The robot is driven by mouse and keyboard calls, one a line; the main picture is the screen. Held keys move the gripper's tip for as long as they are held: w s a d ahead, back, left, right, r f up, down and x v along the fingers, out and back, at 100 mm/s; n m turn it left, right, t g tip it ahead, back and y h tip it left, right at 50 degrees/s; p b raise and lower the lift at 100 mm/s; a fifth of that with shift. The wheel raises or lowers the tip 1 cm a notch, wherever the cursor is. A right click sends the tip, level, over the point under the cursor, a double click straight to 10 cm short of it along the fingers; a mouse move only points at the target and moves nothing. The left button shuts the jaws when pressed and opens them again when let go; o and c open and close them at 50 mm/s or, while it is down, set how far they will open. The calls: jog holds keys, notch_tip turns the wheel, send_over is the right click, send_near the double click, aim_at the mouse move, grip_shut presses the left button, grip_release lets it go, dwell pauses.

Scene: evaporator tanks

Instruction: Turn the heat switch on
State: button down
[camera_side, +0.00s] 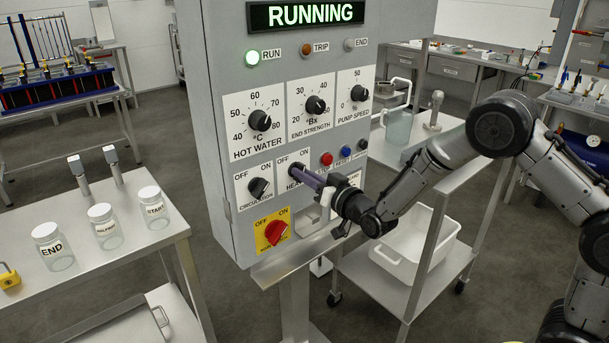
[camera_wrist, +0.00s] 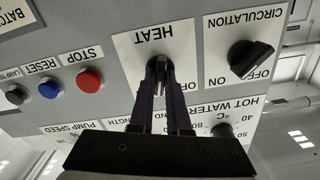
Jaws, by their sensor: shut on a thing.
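The heat switch (camera_wrist: 158,72) is a dark knob on a white plate marked HEAT, seen upside down in the wrist view. My gripper (camera_wrist: 161,80) has its two long dark fingers on either side of this knob and is shut on it. In the side view my gripper (camera_side: 298,171) reaches the HEAT plate (camera_side: 284,164) from the right, and its fingers hide most of the knob. The knob's exact angle is hard to tell. The OFF and ON marks of the HEAT plate show above the fingers in the side view.
The circulation knob (camera_side: 259,188) sits just left of the heat switch, with the red main switch (camera_side: 276,232) below. Red (camera_side: 326,159) and blue (camera_side: 345,152) buttons are to the right.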

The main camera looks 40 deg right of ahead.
jog(key=m, duration=0.5)
jog(key=shift+m, duration=0.3)
dwell(0.4)
jog(key=c, duration=0.9)
grip_release()
jog(key=shift+s, duration=0.15)
jog(key=s, duration=1.3)
jog(key=shift+s, duration=0.3)
jog(key=shift+d, duration=0.1)
